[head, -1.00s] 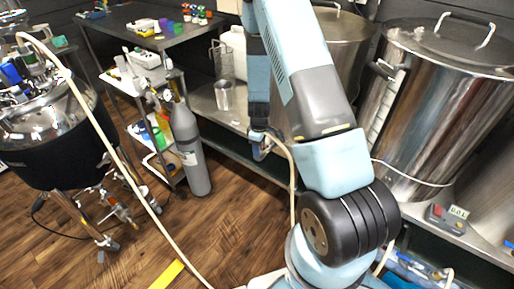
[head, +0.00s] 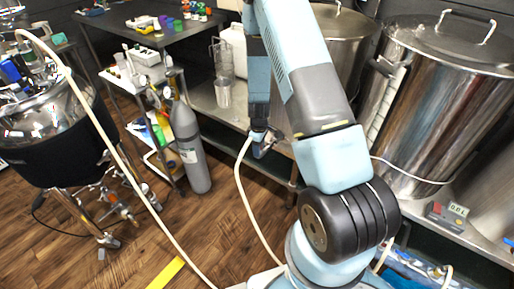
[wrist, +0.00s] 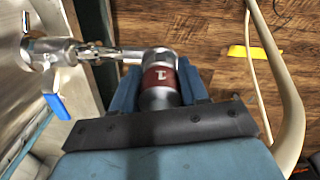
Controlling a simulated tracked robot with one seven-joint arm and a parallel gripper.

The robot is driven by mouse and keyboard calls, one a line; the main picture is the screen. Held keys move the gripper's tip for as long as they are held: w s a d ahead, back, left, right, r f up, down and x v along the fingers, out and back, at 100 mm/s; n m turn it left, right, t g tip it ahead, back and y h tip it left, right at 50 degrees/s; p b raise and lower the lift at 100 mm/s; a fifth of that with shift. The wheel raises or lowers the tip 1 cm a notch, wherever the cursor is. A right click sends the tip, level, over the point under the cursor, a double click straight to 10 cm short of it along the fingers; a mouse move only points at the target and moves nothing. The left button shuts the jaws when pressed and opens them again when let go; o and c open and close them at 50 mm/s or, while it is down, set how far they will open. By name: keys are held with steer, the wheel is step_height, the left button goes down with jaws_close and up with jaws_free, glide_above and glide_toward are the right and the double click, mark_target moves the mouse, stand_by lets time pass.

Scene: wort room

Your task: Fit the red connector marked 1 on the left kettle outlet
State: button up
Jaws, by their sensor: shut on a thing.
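The red connector (wrist: 160,77), a metal cylinder with a red band marked 1, is between the fingers of my gripper (wrist: 158,88) in the wrist view. The gripper is shut on it. A metal outlet with a blue-handled valve (wrist: 57,52) comes from the left, and its stem reaches the connector's far end. I cannot tell whether the two are joined or only overlap in the picture. In the head view my gripper (head: 262,140) is low in front of the bench, and my arm partly hides the left kettle (head: 345,38). The connector is too small to make out there.
A pale hose (head: 243,195) hangs from near my gripper to the floor; a pale hose (wrist: 285,85) also runs down the wrist view's right side. A large kettle (head: 440,90) stands right. A grey gas cylinder (head: 190,150) stands left of my arm. Open floor lies between.

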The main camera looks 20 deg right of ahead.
steer(key=o, duration=1.2)
steer(key=shift+o, duration=0.2)
steer(key=shift+r, duration=0.1)
step_height(320, 180, up, 14)
steer(key=shift+f, duration=0.1)
steer(key=s+a+r+m+t, duration=0.15)
steer(key=s+r, duration=0.25)
steer(key=r, duration=0.8)
steer(key=s+r+m+t, duration=0.1)
steer(key=s+r+m, duration=0.3)
steer(key=r, duration=0.8)
steer(key=s+r+m+t, duration=0.1)
steer(key=s+r+m, duration=0.1)
steer(key=s+r, duration=0.4)
steer(key=s+r+m+t, duration=0.2)
steer(key=s+r, duration=0.4)
steer(key=s, duration=0.8)
steer(key=shift+d+r, duration=0.25)
